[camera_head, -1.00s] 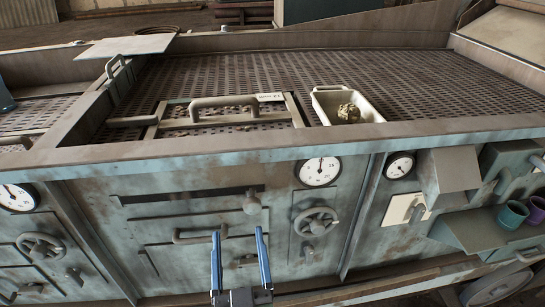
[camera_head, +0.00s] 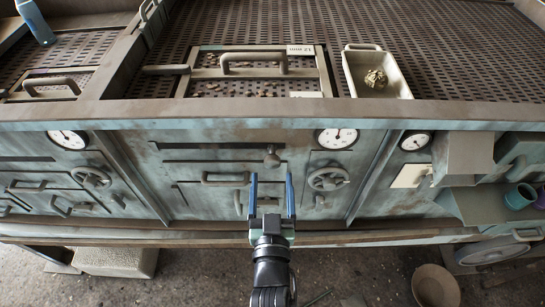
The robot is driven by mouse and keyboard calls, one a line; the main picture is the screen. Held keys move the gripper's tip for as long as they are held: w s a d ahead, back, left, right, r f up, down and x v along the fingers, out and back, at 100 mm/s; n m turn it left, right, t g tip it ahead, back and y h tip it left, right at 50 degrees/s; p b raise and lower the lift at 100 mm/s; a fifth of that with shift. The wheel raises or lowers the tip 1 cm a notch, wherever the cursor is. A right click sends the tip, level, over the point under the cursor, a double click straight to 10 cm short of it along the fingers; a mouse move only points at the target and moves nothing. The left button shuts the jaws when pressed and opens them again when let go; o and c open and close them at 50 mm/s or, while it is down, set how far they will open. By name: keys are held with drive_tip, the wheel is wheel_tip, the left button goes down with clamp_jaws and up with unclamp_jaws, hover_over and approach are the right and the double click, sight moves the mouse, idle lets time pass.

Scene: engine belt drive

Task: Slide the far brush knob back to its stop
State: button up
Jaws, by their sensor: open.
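A small round metal knob (camera_head: 272,157) stands out from the front panel, near the right end of a dark horizontal slot (camera_head: 205,146). It is the only knob I see on a slot; no label shows that it is the far brush knob. My gripper (camera_head: 271,192) is open and empty. Its two blue fingers point up the picture towards the panel, one to each side of the line below the knob. The fingertips appear just below the knob, apart from it. I cannot tell how far in front of the panel they are.
Bar handles (camera_head: 225,178) and a handwheel (camera_head: 328,178) surround the knob. A dial (camera_head: 337,138) sits above the wheel. On the perforated deck (camera_head: 420,40) stand a framed tray (camera_head: 327,75) and a cream dish (camera_head: 405,88) holding a lump. Two cups sit on the right shelf (camera_head: 478,207).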

sight(272, 165)
drive_tip(key=w, duration=0.6)
drive_tip(key=shift+b, duration=0.35)
clamp_jaws()
idle(1.1)
